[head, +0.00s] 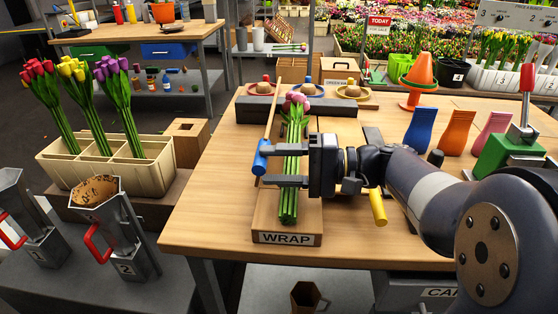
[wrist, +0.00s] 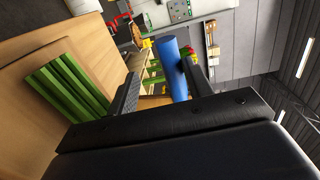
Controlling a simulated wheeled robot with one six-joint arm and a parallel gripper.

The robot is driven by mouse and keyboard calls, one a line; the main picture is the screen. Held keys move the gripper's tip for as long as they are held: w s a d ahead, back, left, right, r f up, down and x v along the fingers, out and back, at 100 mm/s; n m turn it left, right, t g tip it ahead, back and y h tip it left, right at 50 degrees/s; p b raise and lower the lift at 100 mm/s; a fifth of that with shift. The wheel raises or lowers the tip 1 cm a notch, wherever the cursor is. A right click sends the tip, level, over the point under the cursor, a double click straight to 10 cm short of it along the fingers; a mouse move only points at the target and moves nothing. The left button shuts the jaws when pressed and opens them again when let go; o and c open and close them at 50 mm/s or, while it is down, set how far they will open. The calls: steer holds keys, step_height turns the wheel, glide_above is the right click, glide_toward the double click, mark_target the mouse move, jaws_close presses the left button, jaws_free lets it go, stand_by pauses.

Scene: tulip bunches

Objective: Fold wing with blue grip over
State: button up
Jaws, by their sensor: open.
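The wrap station (head: 288,240) is a wooden board marked WRAP with a bunch of pink-purple tulips (head: 290,207) lying on it. The blue grip (head: 260,160) is at the board's left, by a thin wooden wing (head: 272,115) seen nearly edge-on. A yellow grip (head: 378,207) is at the right, its wing mostly hidden by my arm. My gripper (head: 268,161) reaches across above the stems from the right, open, with its fingertips either side of the blue grip. In the wrist view the blue grip (wrist: 171,68) lies between the fingers; contact cannot be told. Green stems (wrist: 68,86) show beside them.
A cream crate (head: 105,178) with red, yellow and purple tulips stands left of the table. An orange cone (head: 419,80), coloured sleeves and a green press (head: 505,155) are at the right. The table's front left is clear.

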steer(key=shift+o, duration=0.4)
steer(key=shift+f, duration=0.15)
steer(key=shift+d, duration=0.25)
steer(key=d+p, duration=0.1)
steer(key=d, duration=0.9)
steer(key=shift+s+d+r+p, duration=0.15)
steer(key=shift+s+r+p, duration=0.15)
steer(key=shift+s+r, duration=0.1)
steer(key=a, duration=0.3)
steer(key=a+b, duration=0.1)
steer(key=a, duration=0.7)
steer(key=shift+w+f, duration=0.2)
steer(key=shift+w, duration=0.2)
